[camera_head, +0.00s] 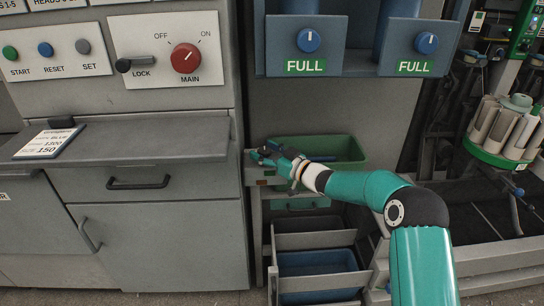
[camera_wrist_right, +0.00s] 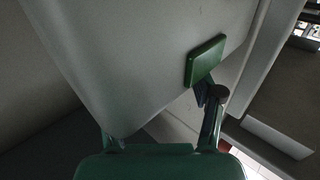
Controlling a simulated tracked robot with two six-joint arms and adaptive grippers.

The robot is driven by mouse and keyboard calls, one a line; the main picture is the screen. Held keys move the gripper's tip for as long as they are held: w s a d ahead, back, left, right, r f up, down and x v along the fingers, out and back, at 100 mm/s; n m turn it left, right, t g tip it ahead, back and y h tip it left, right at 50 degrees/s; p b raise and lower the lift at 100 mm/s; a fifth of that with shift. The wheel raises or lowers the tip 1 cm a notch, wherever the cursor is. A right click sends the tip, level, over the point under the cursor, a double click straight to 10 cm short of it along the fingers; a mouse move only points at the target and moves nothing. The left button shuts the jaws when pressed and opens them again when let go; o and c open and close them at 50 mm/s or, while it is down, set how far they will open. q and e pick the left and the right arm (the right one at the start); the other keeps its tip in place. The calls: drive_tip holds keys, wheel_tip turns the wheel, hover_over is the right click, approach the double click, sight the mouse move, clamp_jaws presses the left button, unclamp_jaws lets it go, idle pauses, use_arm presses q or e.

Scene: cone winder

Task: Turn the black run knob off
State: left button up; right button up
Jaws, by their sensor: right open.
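I cannot make out a black knob marked run in either view. My right gripper (camera_head: 266,153) is open, low and right of that panel, beside the grey cabinet's edge and in front of the green bin. It looks empty. In the wrist view, one finger with a green pad (camera_wrist_right: 206,61) shows against a pale grey surface (camera_wrist_right: 150,60); the other finger is largely hidden. My left gripper is out of view.
A grey cabinet counter (camera_head: 130,140) with a label card (camera_head: 50,142) lies left. Blue FULL boxes (camera_head: 307,45) overhang above my right arm. A green bin (camera_head: 335,148) and a blue bin (camera_head: 318,275) are close by. A spool carousel (camera_head: 500,130) stands right.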

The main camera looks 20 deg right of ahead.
drive_tip(key=v, duration=1.1)
drive_tip(key=shift+s+d, duration=0.15)
drive_tip(key=shift+s, duration=0.15)
